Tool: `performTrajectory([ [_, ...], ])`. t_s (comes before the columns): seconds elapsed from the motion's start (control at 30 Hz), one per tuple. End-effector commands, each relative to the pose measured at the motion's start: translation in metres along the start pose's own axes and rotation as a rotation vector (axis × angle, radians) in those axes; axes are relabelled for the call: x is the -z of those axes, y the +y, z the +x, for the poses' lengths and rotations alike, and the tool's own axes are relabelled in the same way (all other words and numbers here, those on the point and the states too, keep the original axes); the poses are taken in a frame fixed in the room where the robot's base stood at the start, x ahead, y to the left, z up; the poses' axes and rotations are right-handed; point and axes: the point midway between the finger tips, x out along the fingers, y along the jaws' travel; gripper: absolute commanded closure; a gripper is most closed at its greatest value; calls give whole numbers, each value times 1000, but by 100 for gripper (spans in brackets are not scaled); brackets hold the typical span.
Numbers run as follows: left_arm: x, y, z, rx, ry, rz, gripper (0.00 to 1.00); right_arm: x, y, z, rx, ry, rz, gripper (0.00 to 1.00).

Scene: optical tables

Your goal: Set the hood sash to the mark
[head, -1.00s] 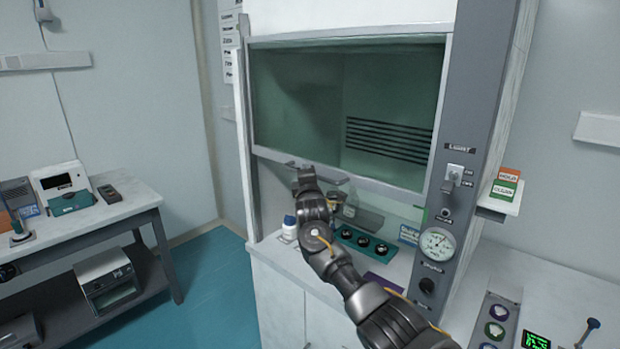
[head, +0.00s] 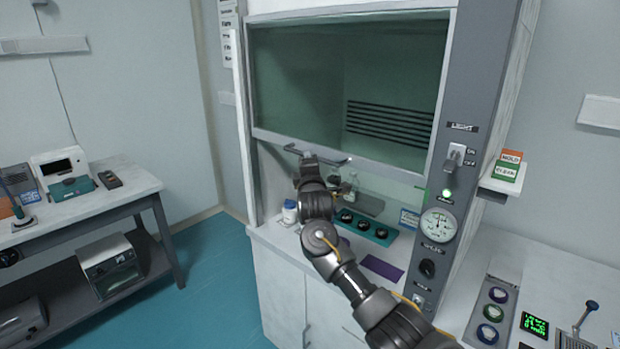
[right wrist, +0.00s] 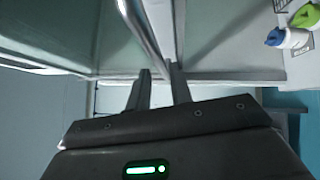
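The hood sash (head: 345,148) is a glass pane with a pale lower rail, partly raised. Its bar handle (head: 335,161) runs along the rail. My right gripper (head: 306,157) is at the left part of this handle. In the right wrist view the handle (right wrist: 140,32) reaches the space between my two fingertips (right wrist: 160,72). The fingers stand apart there, and I cannot tell whether they clamp the bar. A thin green line (head: 425,195) shows beside the hood's right post, below the rail. A green lamp (head: 446,194) is lit on that post. My left gripper is out of view.
Under the sash are a white bottle (head: 290,211), a teal tray (head: 374,231) and a purple mat (head: 383,268). The right post carries a light switch (head: 455,155) and a gauge (head: 438,225). A side table (head: 128,188) stands left, with clear floor between.

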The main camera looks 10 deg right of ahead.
Motion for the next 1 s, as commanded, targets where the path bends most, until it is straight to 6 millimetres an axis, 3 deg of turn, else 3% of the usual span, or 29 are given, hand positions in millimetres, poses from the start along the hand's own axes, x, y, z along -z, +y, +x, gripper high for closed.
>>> performTrajectory([
  [0.2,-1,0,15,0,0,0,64,0,-3,-38,-1,2,1,78],
  [0.4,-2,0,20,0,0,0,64,0,-1,-59,-1,1,0,78],
  [0.87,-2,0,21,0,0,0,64,0,0,-64,0,1,9,78],
  [1.0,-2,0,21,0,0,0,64,1,4,-64,-16,4,143,78],
])
